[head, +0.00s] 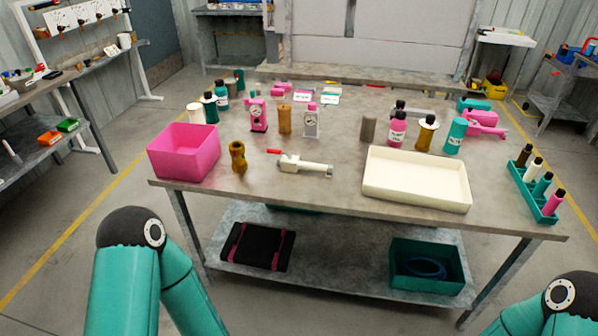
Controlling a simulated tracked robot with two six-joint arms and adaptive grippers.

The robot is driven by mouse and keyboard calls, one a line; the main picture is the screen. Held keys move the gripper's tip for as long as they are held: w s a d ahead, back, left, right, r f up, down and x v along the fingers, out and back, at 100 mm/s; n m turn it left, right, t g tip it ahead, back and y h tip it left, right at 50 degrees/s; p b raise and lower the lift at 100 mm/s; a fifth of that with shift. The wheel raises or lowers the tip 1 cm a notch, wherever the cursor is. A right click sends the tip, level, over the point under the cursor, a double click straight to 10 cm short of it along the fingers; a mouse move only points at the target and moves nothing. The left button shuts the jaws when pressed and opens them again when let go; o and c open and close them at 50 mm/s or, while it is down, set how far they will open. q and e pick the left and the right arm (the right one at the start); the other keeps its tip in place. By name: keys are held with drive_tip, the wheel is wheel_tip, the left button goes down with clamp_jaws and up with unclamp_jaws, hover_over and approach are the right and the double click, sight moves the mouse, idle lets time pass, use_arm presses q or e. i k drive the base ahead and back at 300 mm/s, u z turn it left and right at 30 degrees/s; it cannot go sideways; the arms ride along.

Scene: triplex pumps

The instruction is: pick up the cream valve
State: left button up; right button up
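The cream valve (304,166) lies on the table near its front edge, roughly in the middle. It has a cream body and a red handle at its left end. A small brown-gold fitting stands to its left, and a cream tray stands to its right. My two teal arms show at the bottom left and bottom right of the head view, below the table's front edge. Neither gripper shows in the head view, and nothing touches the valve.
The grey table (340,205) holds a pink bin (184,152), the brown-gold fitting (238,157), the cream tray (416,180) and a teal bottle rack (536,192). Several bottles and gauges stand behind the valve. The tabletop just in front of the valve is clear.

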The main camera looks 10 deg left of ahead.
sight(293, 166)
drive_tip(key=k, duration=1.1)
drive_tip(key=u, duration=0.55)
drive_tip(key=i, duration=2.25)
drive_tip(key=z, duration=0.6)
